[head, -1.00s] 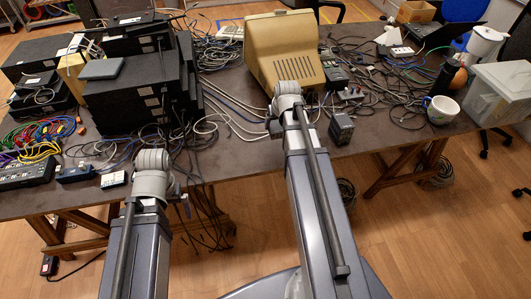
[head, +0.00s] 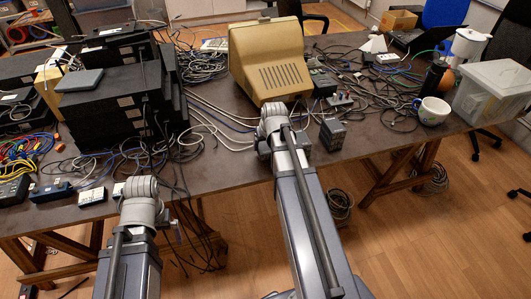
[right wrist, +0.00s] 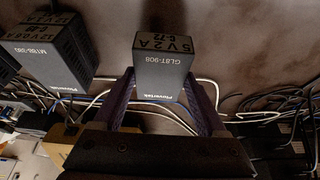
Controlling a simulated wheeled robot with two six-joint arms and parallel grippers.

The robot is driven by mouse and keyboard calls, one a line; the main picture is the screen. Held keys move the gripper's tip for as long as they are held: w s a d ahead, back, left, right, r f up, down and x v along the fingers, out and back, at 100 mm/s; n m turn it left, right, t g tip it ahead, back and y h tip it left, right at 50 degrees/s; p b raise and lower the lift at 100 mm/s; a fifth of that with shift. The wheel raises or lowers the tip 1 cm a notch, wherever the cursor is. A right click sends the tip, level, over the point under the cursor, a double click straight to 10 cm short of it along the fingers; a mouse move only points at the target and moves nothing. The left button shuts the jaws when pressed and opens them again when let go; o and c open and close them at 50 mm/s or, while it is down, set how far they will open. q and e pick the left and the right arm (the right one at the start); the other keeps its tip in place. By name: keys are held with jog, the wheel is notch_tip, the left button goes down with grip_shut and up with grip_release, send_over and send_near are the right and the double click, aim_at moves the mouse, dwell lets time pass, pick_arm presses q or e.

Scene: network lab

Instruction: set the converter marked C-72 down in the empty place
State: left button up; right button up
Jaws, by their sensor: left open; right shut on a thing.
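The converter marked C-72 (right wrist: 163,66) is a black box with a light label on its top, also reading 5V 2A. My right gripper (right wrist: 163,100) is shut on it in the right wrist view. I cannot tell whether it touches the table. In the head view the right wrist (head: 275,118) hides the converter; it is in front of the beige monitor. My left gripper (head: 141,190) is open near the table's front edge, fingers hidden.
The beige monitor (head: 268,60) stands behind my right gripper. Stacked black units (head: 112,105) and small boxes (head: 50,192) fill the left. Cables cover much of the table (head: 232,172). A cup (head: 433,111) and a grey bin (head: 495,92) stand right. Bare tabletop shows along the front.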

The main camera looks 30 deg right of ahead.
aim_at(266, 148)
notch_tip(266, 148, down, 3)
jog(key=b, duration=0.2)
jog(key=shift+f+b, duration=0.15)
jog(key=shift+b, duration=0.15)
jog(key=o, duration=1.2)
jog(key=shift+f, duration=0.1)
jog(key=o, duration=0.4)
